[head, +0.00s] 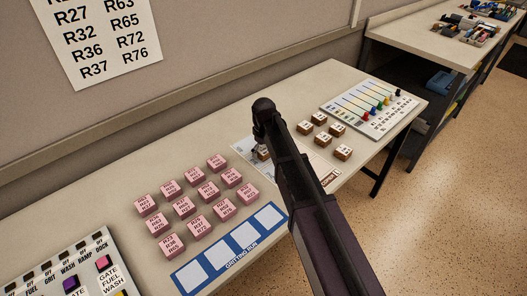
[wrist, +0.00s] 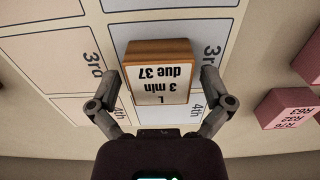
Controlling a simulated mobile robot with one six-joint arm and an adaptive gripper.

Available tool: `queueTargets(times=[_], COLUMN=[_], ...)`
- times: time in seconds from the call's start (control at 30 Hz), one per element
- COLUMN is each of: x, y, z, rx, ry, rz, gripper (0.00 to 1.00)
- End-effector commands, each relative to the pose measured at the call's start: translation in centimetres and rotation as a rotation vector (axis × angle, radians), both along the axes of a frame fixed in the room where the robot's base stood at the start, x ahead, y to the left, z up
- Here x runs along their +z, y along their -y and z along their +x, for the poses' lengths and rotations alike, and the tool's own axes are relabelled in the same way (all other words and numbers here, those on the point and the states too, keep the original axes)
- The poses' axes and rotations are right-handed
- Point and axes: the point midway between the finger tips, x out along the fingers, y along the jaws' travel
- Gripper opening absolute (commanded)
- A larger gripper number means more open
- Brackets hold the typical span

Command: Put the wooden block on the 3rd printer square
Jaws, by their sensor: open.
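A wooden block (wrist: 160,72) with a white top marked "L 3 min due 37" is in the wrist view, over a sheet (wrist: 66,65) of squares marked 3rd and 4th. It covers much of a 3rd square (wrist: 212,35) in the middle column, and its near end overlaps the 4th square. I cannot read which column is the printer's. My gripper (wrist: 158,82) is open, with one finger on each side of the block and small gaps showing. In the head view my gripper (head: 262,112) is over the sheet, and my arm hides part of it.
Several pink blocks (head: 196,198) stand in rows left of the sheet; some (wrist: 288,108) show right in the wrist view. Several wooden blocks (head: 321,138) stand right of my arm, near a board with coloured pegs (head: 376,108). A blue strip (head: 206,264) lies at the front edge.

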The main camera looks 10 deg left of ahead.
Motion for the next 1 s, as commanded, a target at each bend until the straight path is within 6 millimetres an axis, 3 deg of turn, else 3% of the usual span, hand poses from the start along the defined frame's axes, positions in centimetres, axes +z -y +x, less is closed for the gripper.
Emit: queueTargets(times=[0.37, 1.0], x=[1.0, 6.1], y=[0.0, 0.0], z=[0.0, 0.0], rx=[0.000, 0.000], ry=[0.000, 0.000], rz=[0.000, 0.000], gripper=[1.00, 1.00])
